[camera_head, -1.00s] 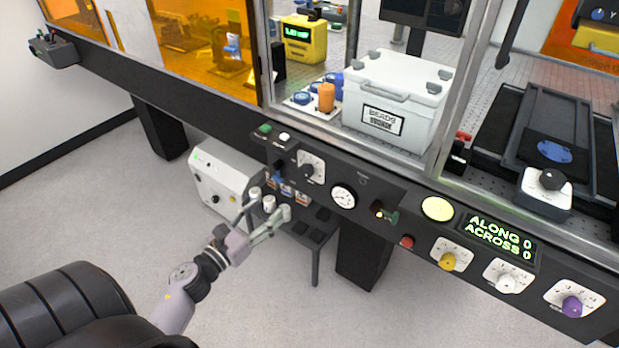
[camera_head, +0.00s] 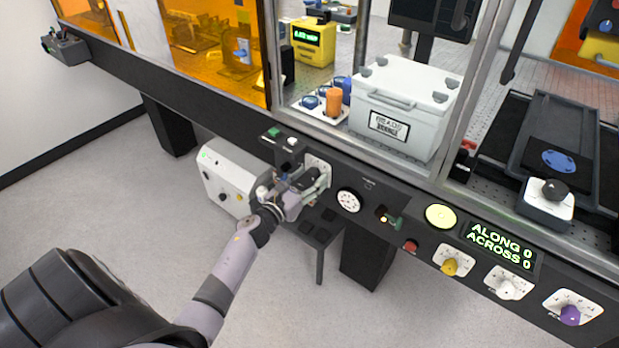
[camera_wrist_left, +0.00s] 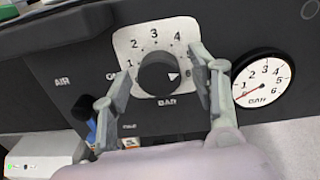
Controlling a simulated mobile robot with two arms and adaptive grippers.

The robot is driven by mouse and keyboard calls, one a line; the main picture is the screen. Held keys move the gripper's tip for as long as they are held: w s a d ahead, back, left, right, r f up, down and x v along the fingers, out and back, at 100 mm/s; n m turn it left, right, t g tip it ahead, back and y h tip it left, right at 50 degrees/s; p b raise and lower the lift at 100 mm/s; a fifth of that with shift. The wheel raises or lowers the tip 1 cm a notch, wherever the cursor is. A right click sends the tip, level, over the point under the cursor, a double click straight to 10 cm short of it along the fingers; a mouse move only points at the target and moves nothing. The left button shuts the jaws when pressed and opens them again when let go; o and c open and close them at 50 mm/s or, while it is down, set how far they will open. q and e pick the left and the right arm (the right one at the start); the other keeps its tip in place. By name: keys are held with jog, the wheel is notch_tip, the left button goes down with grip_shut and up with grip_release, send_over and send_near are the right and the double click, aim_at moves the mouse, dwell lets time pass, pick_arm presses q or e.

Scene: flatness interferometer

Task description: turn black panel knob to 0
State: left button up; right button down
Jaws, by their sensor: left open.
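The black panel knob (camera_wrist_left: 158,76) sits on a white dial plate (camera_wrist_left: 153,31) marked with numbers and BAR. Its white pointer faces right, toward the high end of the scale, where my finger partly hides the marks. My left gripper (camera_wrist_left: 160,82) is open, with one finger on each side of the knob; gaps show between fingers and knob. In the head view my left gripper (camera_head: 301,182) is at the panel and largely hides the knob, while the dial plate (camera_head: 319,166) shows behind it. My right gripper is not in view.
A round gauge (camera_wrist_left: 262,80) is right of the dial; it also shows in the head view (camera_head: 348,201). A red button (camera_head: 411,246) and yellow, white and purple knobs lie farther right. A white box (camera_head: 223,182) stands below the panel.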

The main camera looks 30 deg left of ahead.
pick_arm(q)
jog(key=shift+c, duration=0.5)
jog(key=c, duration=1.1)
